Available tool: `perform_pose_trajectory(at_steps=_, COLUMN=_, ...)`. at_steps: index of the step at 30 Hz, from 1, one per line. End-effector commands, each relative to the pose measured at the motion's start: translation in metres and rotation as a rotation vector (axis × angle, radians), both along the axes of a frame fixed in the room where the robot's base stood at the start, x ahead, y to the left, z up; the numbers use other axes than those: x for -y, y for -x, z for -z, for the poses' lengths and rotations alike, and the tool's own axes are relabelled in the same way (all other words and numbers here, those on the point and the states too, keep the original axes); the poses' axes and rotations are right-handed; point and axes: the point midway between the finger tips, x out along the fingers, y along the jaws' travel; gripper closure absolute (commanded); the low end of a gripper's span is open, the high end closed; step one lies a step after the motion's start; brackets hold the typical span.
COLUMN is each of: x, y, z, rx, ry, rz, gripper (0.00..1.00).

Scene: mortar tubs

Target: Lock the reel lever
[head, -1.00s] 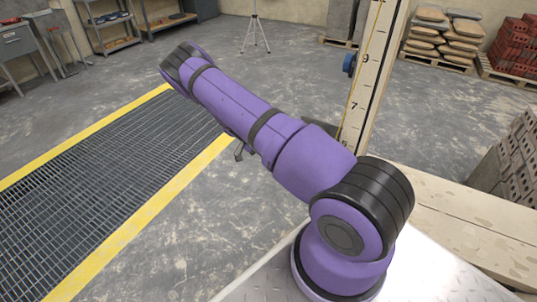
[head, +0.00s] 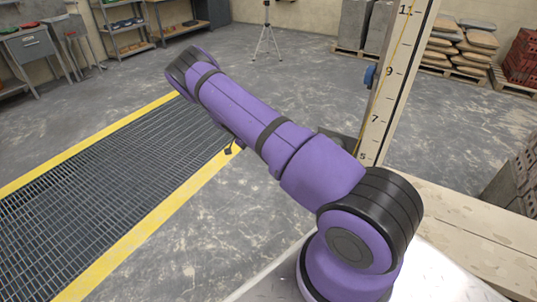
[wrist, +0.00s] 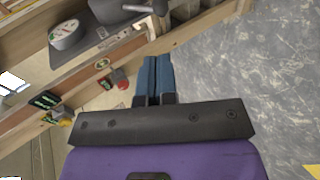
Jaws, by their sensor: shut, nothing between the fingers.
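I cannot identify the reel lever for sure in either view. In the wrist view my gripper (wrist: 157,64) has two blue fingers side by side, shut with nothing between them. They point toward a wooden frame. A small red part with a dark base (wrist: 120,82) is just left of the fingers, apart from them. A dark grey handle-like part (wrist: 128,10) on a dark plate (wrist: 98,42) is at the top, partly cut off. In the head view my arm hides the gripper, and a small blue part (head: 370,76) is on the marked post.
A numbered wooden post (head: 391,85) stands right of my arm, with wooden planks (head: 475,225) below it. A round dial-like object (wrist: 65,34) is on the dark plate. Black tags (wrist: 45,101) are on the frame. Grey floor (wrist: 260,75) is clear at right.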

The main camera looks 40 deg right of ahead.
Motion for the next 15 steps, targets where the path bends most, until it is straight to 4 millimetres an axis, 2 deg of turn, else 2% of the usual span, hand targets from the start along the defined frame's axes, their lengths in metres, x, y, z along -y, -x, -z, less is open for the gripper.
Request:
perform_pose_trajectory(at_steps=6, x=-0.009, y=-0.019, z=-0.008, rx=0.0, ry=0.0, rz=-0.001, gripper=1.0)
perform_pose_trajectory(at_steps=15, x=-0.011, y=-0.022, z=-0.009, rx=-0.001, ry=0.0, rz=0.0, gripper=1.0)
